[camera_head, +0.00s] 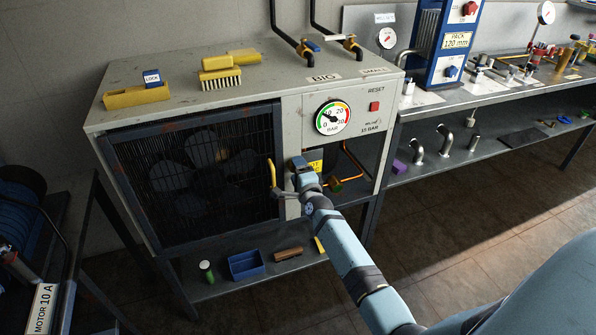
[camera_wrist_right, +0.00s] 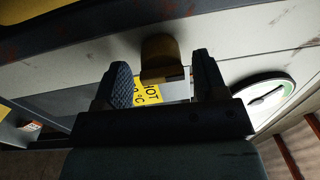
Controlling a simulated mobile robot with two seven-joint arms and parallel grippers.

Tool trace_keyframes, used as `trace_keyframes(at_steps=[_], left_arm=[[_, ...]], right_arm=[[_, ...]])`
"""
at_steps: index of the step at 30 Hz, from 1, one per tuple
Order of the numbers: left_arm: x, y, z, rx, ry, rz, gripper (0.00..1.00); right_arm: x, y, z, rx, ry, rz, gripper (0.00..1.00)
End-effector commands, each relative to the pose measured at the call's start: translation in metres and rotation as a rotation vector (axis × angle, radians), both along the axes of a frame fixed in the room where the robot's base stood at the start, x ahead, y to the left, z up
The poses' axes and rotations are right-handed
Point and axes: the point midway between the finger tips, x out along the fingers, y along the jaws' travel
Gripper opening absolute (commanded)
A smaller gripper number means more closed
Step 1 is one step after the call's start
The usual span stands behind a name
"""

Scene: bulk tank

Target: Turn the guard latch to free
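The guard latch (camera_head: 271,172) is a small yellow handle at the right edge of the dark mesh guard (camera_head: 190,170) on the tank's front. It looks about upright in the head view. My right gripper (camera_head: 285,174) is just to its right, at the front panel. In the right wrist view the brownish-yellow latch (camera_wrist_right: 159,54) shows end-on between the tips of my open right gripper (camera_wrist_right: 161,72). Gaps show on both sides, so the fingers do not grip it. My left gripper is not in view.
A pressure gauge (camera_head: 332,117) and a red reset button (camera_head: 375,106) are right of the latch. A yellow label (camera_head: 315,160) and copper pipe (camera_head: 352,158) sit in an opening behind my wrist. A blue bin (camera_head: 246,264) stands on the lower shelf.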

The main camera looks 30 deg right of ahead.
Motion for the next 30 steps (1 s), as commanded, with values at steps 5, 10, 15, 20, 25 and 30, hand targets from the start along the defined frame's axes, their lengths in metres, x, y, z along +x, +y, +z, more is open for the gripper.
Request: trace_keyframes(at_steps=[5, 10, 15, 20, 25, 30], left_arm=[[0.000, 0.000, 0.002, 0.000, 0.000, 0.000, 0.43], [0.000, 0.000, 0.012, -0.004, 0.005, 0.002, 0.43], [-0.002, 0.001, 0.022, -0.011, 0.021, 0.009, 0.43], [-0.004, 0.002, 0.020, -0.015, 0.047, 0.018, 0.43], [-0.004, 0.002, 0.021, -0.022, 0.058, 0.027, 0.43], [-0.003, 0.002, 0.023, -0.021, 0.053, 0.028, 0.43]], right_arm=[[-0.002, 0.001, 0.001, -0.001, -0.001, 0.000, 0.65], [-0.022, 0.006, 0.003, -0.002, 0.001, 0.001, 0.65], [-0.060, 0.014, 0.002, 0.000, 0.003, 0.000, 0.65], [-0.095, 0.023, -0.001, -0.002, 0.002, 0.001, 0.65], [-0.121, 0.029, -0.004, -0.001, 0.001, 0.000, 0.65], [-0.133, 0.032, -0.005, 0.000, 0.000, 0.000, 0.65]])
